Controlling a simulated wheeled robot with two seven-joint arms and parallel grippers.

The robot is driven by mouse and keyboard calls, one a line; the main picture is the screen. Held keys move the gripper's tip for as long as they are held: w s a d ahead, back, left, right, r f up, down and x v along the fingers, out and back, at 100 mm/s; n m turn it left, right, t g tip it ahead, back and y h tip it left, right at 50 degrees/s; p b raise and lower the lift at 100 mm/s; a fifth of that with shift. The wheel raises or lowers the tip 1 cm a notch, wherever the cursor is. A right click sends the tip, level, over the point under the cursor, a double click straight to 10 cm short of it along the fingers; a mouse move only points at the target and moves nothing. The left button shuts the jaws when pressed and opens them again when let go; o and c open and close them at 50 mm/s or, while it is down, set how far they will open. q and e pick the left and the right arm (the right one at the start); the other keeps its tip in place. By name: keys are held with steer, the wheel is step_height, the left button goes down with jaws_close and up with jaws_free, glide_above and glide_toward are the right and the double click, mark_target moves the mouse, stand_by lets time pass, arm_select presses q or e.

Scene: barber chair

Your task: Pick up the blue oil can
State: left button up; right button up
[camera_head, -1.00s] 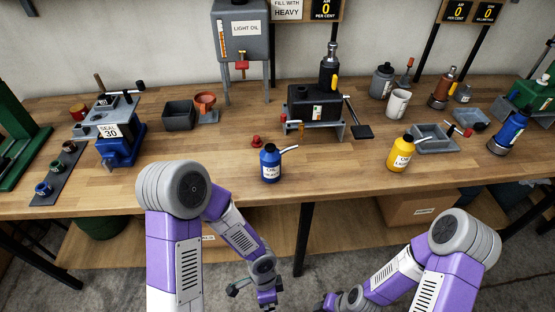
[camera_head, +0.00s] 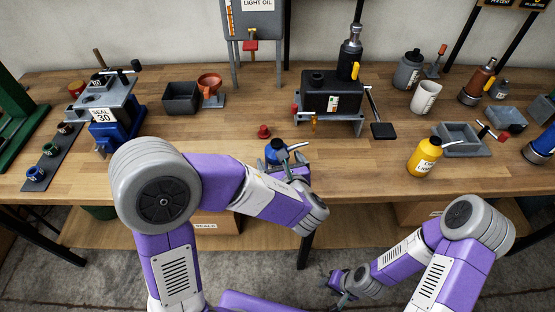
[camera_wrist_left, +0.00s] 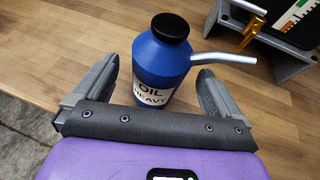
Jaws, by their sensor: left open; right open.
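The blue oil can (camera_head: 276,150) stands upright on the wooden workbench near its front edge, its lower part hidden behind my left gripper (camera_head: 288,163) in the head view. In the left wrist view the blue oil can (camera_wrist_left: 163,58) has a black cap, a grey spout pointing right and a white label reading OIL HEAVY. My left gripper (camera_wrist_left: 158,88) is open, with one finger on each side of the can and visible space between can and fingers. My right gripper (camera_head: 340,285) is open and empty, low in front of the bench.
A yellow oil can (camera_head: 424,158) stands to the right on the bench. A black device on a grey stand (camera_head: 332,98) is behind the blue can, with a small red item (camera_head: 264,131) near it. A blue press marked SEAL 30 (camera_head: 112,125) stands at left.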

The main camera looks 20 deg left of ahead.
mark_target(277, 142)
arm_select(q)
steer(key=shift+b+x, duration=0.3)
steer(key=shift+x, duration=1.6)
steer(key=shift+f, duration=0.1)
steer(key=c, duration=1.5)
step_height(277, 142, up, 10)
steer(key=p, duration=0.3)
steer(key=shift+s+p, duration=0.1)
steer(key=shift+p, duration=0.3)
